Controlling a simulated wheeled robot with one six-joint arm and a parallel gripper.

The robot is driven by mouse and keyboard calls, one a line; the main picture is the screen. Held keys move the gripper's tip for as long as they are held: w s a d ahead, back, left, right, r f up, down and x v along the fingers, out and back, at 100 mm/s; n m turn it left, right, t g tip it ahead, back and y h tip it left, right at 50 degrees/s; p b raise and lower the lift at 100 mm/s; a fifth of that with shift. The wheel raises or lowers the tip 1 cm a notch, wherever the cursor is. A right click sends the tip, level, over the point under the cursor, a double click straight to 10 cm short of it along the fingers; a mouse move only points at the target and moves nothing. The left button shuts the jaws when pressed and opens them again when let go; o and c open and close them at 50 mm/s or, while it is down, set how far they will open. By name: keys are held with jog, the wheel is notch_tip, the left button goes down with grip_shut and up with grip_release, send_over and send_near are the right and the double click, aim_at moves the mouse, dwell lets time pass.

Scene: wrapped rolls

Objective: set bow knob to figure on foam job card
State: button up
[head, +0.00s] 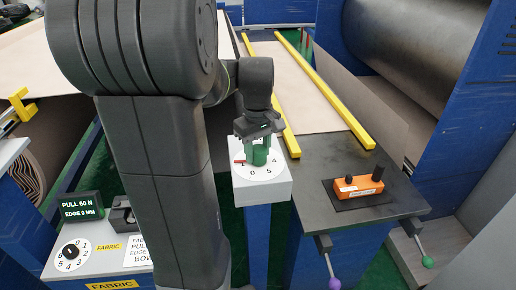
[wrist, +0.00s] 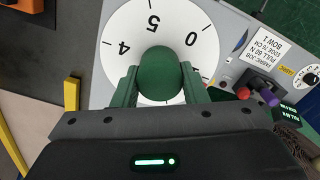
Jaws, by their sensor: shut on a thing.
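The green bow knob (head: 259,156) stands on a white numbered dial (head: 245,173) on top of a white box. A red mark lies at the dial's left edge; 4, 5 and 0 are readable. My gripper (head: 259,142) is over the dial, its green fingers shut on the knob. In the wrist view the knob (wrist: 158,72) sits between both fingers, with 4, 5 and 0 on the dial (wrist: 126,28) beyond. The knob's pointer is hidden. A job card (wrist: 262,60) reads fabric job, pull 60 N and bow 1. I see no foam card.
A left panel has a black knob (head: 70,252) on a numbered dial, a green-lit display (head: 82,207) and FABRIC labels. An orange device (head: 358,187) sits on a dark table (head: 310,160) at right. Yellow rails (head: 335,95) run behind. My arm hides the middle left.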

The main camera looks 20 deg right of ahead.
aim_at(257, 147)
jog(key=shift+n, duration=0.5)
dwell(0.3)
jog(key=o, duration=1)
jog(key=shift+r, duration=0.1)
notch_tip(257, 147, up, 14)
jog(key=shift+f+b, duration=0.15)
jog(key=shift+b, duration=0.2)
jog(key=shift+f, duration=0.1)
